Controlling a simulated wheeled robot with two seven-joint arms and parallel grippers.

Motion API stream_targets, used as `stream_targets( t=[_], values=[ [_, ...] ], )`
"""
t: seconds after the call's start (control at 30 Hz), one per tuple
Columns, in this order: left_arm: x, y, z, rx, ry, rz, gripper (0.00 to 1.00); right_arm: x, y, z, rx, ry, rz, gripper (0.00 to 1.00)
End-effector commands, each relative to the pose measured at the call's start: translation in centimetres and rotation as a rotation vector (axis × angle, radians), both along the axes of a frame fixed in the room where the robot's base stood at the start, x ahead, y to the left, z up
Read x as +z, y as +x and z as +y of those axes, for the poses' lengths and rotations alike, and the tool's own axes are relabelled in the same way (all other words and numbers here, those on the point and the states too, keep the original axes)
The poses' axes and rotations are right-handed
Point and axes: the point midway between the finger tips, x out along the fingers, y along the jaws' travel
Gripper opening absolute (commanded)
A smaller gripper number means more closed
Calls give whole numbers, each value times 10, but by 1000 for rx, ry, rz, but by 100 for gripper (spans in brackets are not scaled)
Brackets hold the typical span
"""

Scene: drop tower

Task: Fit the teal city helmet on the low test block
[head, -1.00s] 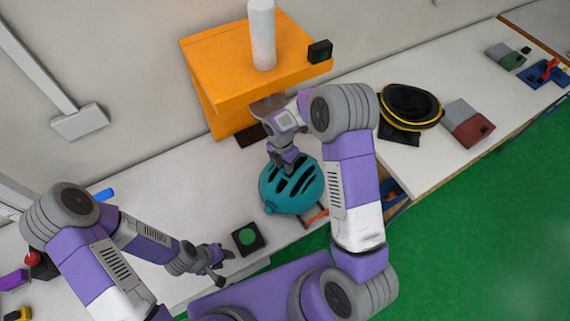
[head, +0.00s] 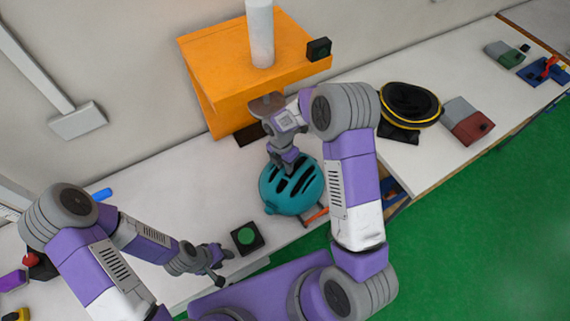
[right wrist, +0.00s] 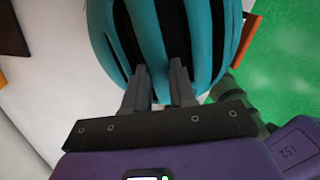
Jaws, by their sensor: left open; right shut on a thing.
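The teal helmet (head: 291,187) with dark vent slots is near the front edge of the white bench, below the orange tower. My right gripper (head: 287,165) is shut on it from above, and the right wrist view shows the two fingers (right wrist: 161,88) at a teal rib (right wrist: 150,40) between vents. Whether the helmet rests on anything is hidden beneath it. No test block can be made out under it. My left gripper (head: 222,268) is open and empty, low over the bench beside a black box with a green button (head: 247,238).
The orange tower (head: 240,70) carries a white cylinder (head: 260,35) and a small black box (head: 319,49). An orange-red bar (head: 316,216) lies by the helmet. Right of my right arm stand a black, yellow-rimmed round thing (head: 410,105) and a grey-red box (head: 467,122).

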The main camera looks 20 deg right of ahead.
Motion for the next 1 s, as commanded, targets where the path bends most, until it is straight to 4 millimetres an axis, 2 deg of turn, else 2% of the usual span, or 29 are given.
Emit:
stream_targets(
  t=[0.3,0.33,0.5,0.63,0.67,0.7,0.73,1.0],
  values=[
    [-1,0,0,0,0,0,43,-2,0,0,0,0,-1,0],
    [-1,0,0,0,0,0,43,-2,0,0,0,0,-1,30],
    [-1,0,0,0,0,0,43,-2,0,0,0,0,-1,55],
    [-1,0,0,0,0,0,43,-2,0,0,0,0,-1,55],
    [-1,0,0,0,0,0,43,-2,0,0,0,0,0,44],
    [-1,0,0,0,0,0,43,-2,0,0,0,0,0,38],
    [-1,0,0,0,0,0,43,-2,0,0,0,0,0,36],
    [-1,0,0,0,0,0,43,-2,0,0,0,0,0,36]
  ],
)
